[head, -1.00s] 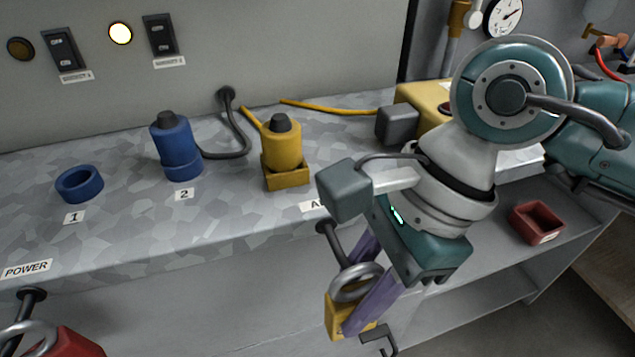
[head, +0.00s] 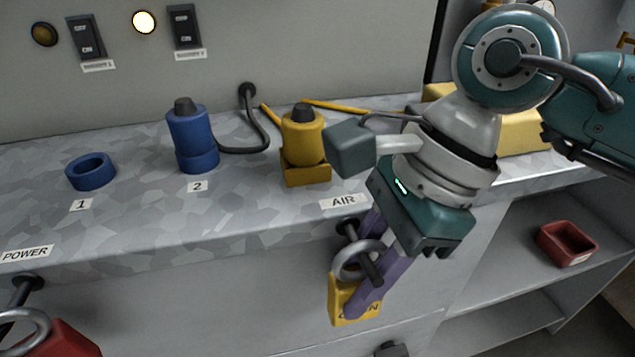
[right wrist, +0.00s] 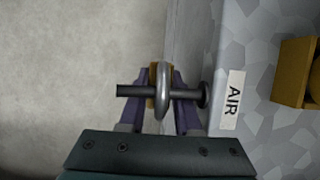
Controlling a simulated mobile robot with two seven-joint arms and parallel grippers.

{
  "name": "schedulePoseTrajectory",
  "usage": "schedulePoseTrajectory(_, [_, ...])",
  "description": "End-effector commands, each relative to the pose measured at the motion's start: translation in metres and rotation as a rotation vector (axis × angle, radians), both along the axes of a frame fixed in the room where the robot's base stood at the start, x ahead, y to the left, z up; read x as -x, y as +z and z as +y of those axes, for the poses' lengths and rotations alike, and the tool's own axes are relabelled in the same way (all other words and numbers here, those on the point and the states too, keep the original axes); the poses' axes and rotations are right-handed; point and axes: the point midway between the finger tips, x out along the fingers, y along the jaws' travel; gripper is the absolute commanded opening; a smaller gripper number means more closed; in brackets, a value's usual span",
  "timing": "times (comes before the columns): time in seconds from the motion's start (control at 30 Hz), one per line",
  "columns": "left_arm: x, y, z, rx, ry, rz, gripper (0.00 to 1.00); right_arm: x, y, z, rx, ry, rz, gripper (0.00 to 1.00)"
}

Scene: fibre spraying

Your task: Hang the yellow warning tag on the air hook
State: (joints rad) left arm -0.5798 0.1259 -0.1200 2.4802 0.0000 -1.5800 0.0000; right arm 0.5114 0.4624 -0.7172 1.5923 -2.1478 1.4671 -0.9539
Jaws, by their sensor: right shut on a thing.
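The yellow warning tag (head: 341,300) with its grey ring (head: 345,262) is at the front of the bench, below the AIR label (head: 343,202). The dark air hook (head: 348,228) sticks out of the bench front there, and its shaft appears to pass through the ring. My right gripper (head: 364,298) has its purple fingers shut on the tag and partly covers it. In the right wrist view the ring (right wrist: 163,88) crosses the hook shaft (right wrist: 184,94) partway along, with the hook's free end showing at left. My left gripper is not in view.
A red tag (head: 62,342) with a ring is at the POWER hook (head: 24,288) at lower left. Blue ring 1 (head: 91,172), blue plug 2 (head: 192,140) and a yellow plug (head: 303,145) stand on the bench. A red tray (head: 567,244) is on a lower shelf at right.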

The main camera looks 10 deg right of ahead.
Motion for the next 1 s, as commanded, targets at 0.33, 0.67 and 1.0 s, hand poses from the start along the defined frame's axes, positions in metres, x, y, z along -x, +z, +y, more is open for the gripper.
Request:
schedulePoseTrajectory(0.33, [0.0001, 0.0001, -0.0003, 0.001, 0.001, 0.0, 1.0, 0.0004, 0.0001, 0.0004, -0.001, 0.0, 0.001, 0.0])
schedulePoseTrajectory(0.67, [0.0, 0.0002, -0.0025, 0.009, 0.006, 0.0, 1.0, 0.0004, -0.0001, 0.0, 0.0, 0.0, 0.001, 0.6])
schedulePoseTrajectory(1.0, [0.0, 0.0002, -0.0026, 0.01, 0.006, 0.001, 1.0, -0.0001, 0.0002, -0.0008, 0.002, -0.001, -0.001, 0.67])
